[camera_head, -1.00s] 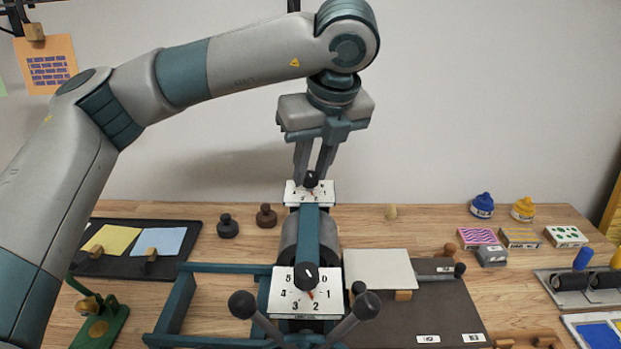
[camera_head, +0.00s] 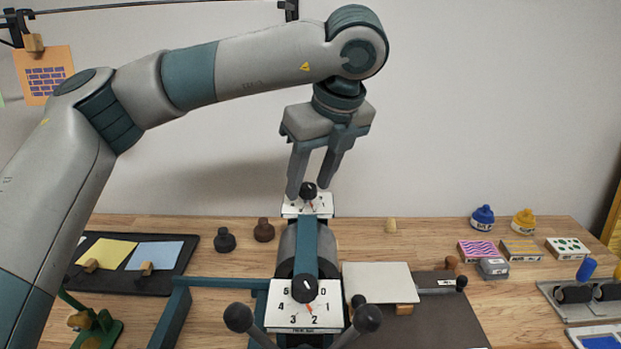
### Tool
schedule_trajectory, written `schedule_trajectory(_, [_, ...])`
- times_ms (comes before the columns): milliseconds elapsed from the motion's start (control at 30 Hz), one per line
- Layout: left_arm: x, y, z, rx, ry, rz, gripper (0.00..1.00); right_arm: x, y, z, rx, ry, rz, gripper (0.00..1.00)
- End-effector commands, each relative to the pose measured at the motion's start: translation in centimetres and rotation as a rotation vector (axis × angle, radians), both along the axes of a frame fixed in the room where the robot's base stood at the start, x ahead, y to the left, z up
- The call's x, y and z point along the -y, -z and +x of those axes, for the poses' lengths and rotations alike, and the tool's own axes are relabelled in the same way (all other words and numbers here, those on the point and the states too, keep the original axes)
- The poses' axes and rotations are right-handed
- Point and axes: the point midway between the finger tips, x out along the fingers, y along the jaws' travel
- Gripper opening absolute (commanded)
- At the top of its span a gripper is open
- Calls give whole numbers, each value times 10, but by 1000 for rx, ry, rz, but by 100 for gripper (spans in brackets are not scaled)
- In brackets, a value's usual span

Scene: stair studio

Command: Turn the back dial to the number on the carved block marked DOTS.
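The back dial (camera_head: 322,209) is a small white plate with a black knob (camera_head: 309,191) and a red pointer; its numbers are too small to read. My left gripper (camera_head: 311,184) is above it with fingers spread, one left of the knob and one to its right and slightly higher. I cannot tell whether they touch it. A white block with green dots (camera_head: 567,246) lies at the right of the table; no number is legible on it. My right gripper is not in view.
The front dial (camera_head: 275,309), numbered 0 to 5, stands nearer with its own black knob. Two ball-ended rods flank it. A pale panel (camera_head: 375,280) lies right of the press.

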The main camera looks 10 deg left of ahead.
Motion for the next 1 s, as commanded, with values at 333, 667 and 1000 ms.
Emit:
schedule_trajectory(333, [1, -4, -1, 0, 1, 1, 41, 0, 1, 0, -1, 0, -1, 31])
schedule_trajectory(667, [12, -39, -11, 4, 1, 2, 41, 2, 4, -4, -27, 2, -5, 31])
schedule_trajectory(1000, [30, -100, -28, 4, 0, 1, 41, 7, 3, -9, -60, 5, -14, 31])
